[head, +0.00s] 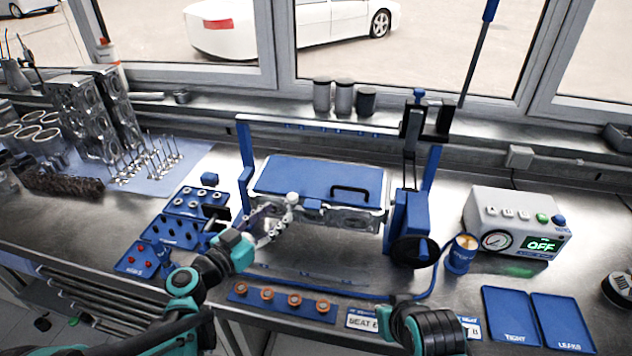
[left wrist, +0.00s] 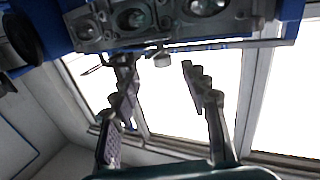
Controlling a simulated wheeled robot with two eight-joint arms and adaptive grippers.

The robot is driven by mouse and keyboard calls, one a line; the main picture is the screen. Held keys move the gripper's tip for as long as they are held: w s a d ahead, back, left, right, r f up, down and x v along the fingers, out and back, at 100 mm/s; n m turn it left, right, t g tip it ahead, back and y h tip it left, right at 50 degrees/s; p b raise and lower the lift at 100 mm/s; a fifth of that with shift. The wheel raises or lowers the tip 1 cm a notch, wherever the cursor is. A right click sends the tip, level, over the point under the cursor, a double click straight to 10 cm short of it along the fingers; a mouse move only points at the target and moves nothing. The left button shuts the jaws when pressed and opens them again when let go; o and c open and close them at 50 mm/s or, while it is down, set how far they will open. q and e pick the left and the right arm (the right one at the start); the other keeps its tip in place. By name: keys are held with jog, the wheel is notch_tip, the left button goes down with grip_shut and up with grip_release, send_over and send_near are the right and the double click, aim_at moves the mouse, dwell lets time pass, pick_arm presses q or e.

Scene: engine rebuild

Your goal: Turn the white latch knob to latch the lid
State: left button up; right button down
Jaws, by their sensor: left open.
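The blue lid (head: 318,180) lies flat over a grey metal engine part (head: 345,218) inside the blue frame, with a black handle (head: 350,192) on top. The white latch knob (head: 292,198) is at the lid's front edge, left of its middle. My left gripper (head: 272,222) is open, reaching up from the front left, its fingertips close to the knob. In the left wrist view the knob (left wrist: 163,60) shows between the two spread fingers (left wrist: 157,68); I cannot tell whether they touch it. My right gripper is out of view; part of my right arm shows at the bottom.
Blue parts racks (head: 175,232) stand left of the frame. A strip of orange rings (head: 282,303) lies in front. A black handwheel (head: 415,252) and a test box reading OFF (head: 515,225) stand to the right, with two blue trays (head: 510,318) nearer the front.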

aim_at(289, 200)
pick_arm(q)
jog(key=shift+w+d+r+t, duration=0.15)
jog(key=shift+w+t, duration=0.15)
jog(key=shift+w, duration=0.05)
jog(key=b+x, duration=0.1)
jog(key=x, duration=0.5)
jog(key=shift+b, duration=0.3)
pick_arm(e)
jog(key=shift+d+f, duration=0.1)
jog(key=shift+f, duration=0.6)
pick_arm(q)
jog(key=shift+w+d, duration=0.4)
jog(key=shift+w, duration=0.1)
grip_shut()
